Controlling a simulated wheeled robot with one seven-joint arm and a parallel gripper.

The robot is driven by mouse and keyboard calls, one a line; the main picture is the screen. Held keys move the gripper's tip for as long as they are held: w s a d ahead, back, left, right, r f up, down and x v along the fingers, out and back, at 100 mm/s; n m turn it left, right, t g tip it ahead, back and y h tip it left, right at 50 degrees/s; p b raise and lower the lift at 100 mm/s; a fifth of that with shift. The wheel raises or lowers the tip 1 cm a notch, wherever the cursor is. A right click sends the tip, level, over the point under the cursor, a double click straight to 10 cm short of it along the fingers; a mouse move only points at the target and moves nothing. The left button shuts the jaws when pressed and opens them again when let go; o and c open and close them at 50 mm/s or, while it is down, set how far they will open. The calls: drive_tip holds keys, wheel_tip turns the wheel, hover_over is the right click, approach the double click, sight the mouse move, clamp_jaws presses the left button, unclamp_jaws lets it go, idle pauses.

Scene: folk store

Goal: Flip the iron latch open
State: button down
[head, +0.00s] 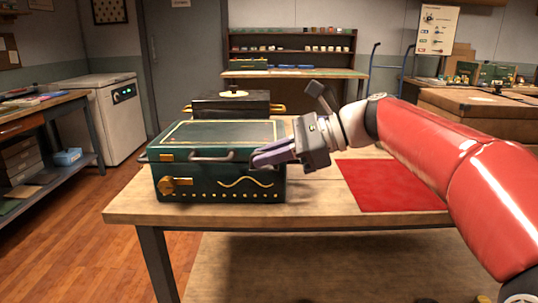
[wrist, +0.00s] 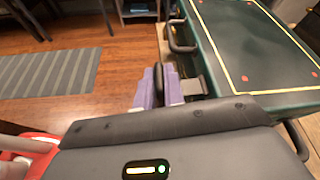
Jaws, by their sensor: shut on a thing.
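A dark green chest (head: 215,138) with gold trim sits closed on the wooden table. My gripper (head: 262,159) is at the upper right of its front face, with its purple fingers by the lid seam. In the wrist view my gripper (wrist: 158,92) is shut on a dark upright piece, the iron latch (wrist: 158,76), between its fingers. A grey metal plate (wrist: 193,87) shows beside the fingers against the chest. In the head view my fingers hide the latch.
A grey bar handle (head: 212,158) is left of my fingers on the chest front, with a brass fitting (head: 176,185) lower left. A black box (head: 230,104) stands behind the chest. A red mat (head: 385,186) lies to the right.

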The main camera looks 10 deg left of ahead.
drive_tip(key=shift+w, duration=0.1)
drive_tip(key=c, duration=1.5)
unclamp_jaws()
drive_tip(key=v, duration=0.7)
drive_tip(key=shift+d, duration=0.4)
